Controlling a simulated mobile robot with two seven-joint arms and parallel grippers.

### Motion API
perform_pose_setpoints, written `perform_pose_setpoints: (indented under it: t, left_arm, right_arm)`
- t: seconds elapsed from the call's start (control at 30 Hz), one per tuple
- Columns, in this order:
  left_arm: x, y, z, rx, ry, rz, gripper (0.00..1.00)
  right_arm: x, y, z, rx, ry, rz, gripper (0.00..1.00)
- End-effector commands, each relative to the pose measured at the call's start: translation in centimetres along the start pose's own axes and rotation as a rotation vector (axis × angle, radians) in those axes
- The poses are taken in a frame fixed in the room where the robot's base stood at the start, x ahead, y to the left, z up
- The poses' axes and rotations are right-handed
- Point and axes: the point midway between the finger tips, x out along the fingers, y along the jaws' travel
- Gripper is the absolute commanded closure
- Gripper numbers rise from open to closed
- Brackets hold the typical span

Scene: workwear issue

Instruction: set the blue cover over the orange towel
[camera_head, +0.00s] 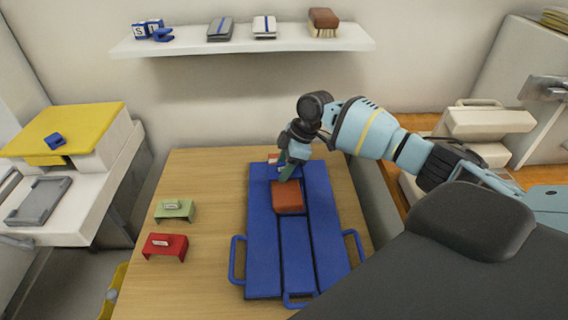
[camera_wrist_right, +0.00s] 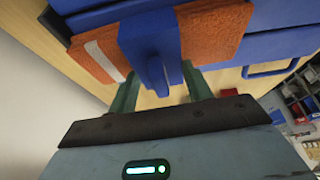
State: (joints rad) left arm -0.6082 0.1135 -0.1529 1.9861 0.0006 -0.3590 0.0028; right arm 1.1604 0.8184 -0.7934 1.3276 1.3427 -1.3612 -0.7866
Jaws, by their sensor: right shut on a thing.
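The orange towel (camera_head: 288,199) lies on the blue board with handles (camera_head: 263,240) on the table. In the right wrist view the towel (camera_wrist_right: 213,32) has a white stripe near one end. My right gripper (camera_head: 287,172) is shut on the upright fin of the blue cover (camera_wrist_right: 152,45), above the towel's far part. The cover crosses the middle of the towel, with orange showing on both sides. The arm hides most of the cover in the head view. I cannot tell whether the cover rests on the towel. My left gripper is not in view.
A green cover (camera_head: 175,210) and a red cover (camera_head: 165,246) stand on the table left of the board. A wall shelf (camera_head: 185,43) with several items hangs behind. A white cabinet with a yellow top (camera_head: 85,125) is at left. The table's left front is clear.

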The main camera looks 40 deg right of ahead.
Motion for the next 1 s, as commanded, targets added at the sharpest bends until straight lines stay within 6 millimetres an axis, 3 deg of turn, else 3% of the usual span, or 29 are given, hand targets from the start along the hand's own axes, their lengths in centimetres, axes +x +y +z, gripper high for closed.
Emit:
perform_pose_setpoints:
  t: [0.67,0.7,0.9,1.0]
  left_arm:
    - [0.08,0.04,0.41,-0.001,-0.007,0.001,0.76]
    - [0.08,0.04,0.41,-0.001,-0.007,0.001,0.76]
    - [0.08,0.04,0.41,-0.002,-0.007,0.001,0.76]
    - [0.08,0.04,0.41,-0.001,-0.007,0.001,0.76]
  right_arm:
    - [0.92,-0.01,0.35,0.000,0.000,0.000,0.71]
    - [0.92,-0.01,0.35,0.000,0.000,0.000,0.49]
    - [0.91,-0.01,0.35,0.000,0.000,0.000,0.25]
    - [0.91,-0.01,0.35,0.000,0.000,0.000,0.25]
